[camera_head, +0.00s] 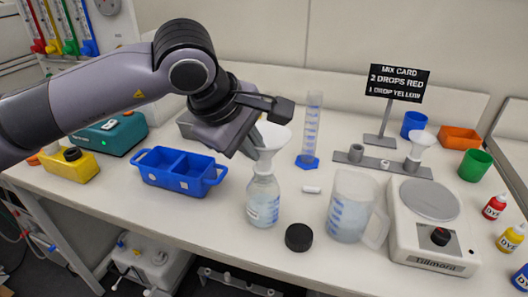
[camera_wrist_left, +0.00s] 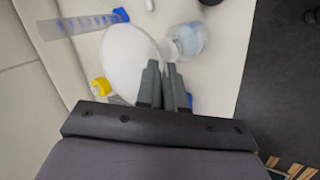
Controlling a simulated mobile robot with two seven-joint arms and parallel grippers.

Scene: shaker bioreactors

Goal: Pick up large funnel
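The large white funnel (camera_head: 271,142) stands upright over the clear bottle (camera_head: 263,203), its stem at the bottle's mouth. My left gripper (camera_head: 252,139) reaches in from the upper left at the funnel's left side. In the left wrist view, the two fingers (camera_wrist_left: 164,80) are close together against the funnel (camera_wrist_left: 128,52), near where its cone narrows, and appear shut on it. The exact contact is partly hidden by the fingers. The bottle (camera_wrist_left: 189,40) shows just beyond the funnel's stem. My right gripper is not in view.
A measuring cylinder (camera_head: 312,130) stands behind the funnel. A black cap (camera_head: 299,237), a beaker jug (camera_head: 349,207) and a scale (camera_head: 431,222) are to the right. A blue divided bin (camera_head: 177,170) is left. A small funnel (camera_head: 423,143) sits in a rack behind the scale.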

